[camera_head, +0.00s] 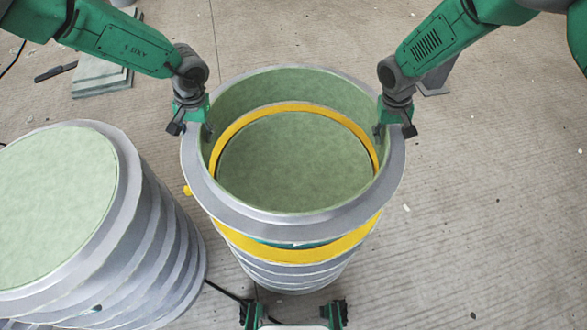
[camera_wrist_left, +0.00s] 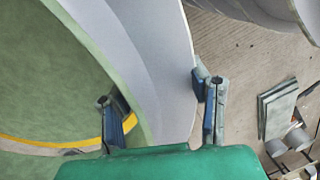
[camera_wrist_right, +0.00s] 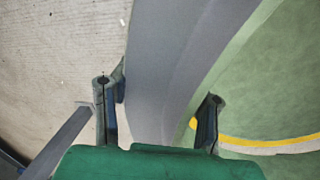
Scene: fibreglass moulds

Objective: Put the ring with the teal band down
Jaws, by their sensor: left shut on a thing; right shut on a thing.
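The held ring is wide and grey with a pale green inner wall (camera_head: 293,219). A sliver of teal (camera_head: 292,244) shows under its front edge. My left gripper (camera_head: 192,128) is shut on its left wall and my right gripper (camera_head: 393,130) on its right wall, one finger inside and one outside. The ring is roughly level over a grey stack (camera_head: 293,283) with a yellow band (camera_head: 300,254). A yellow rim also shows inside the ring, around a green floor. I cannot tell whether ring and stack touch. The ring wall fills the left wrist view (camera_wrist_left: 165,60) and right wrist view (camera_wrist_right: 170,70).
A second grey stack (camera_head: 150,260) with a green top (camera_head: 50,200) stands close on the left. Flat green-grey slabs (camera_head: 100,78) lie on the floor at upper left, beside a dark tool (camera_head: 55,72). The concrete floor (camera_head: 490,200) on the right is mostly clear.

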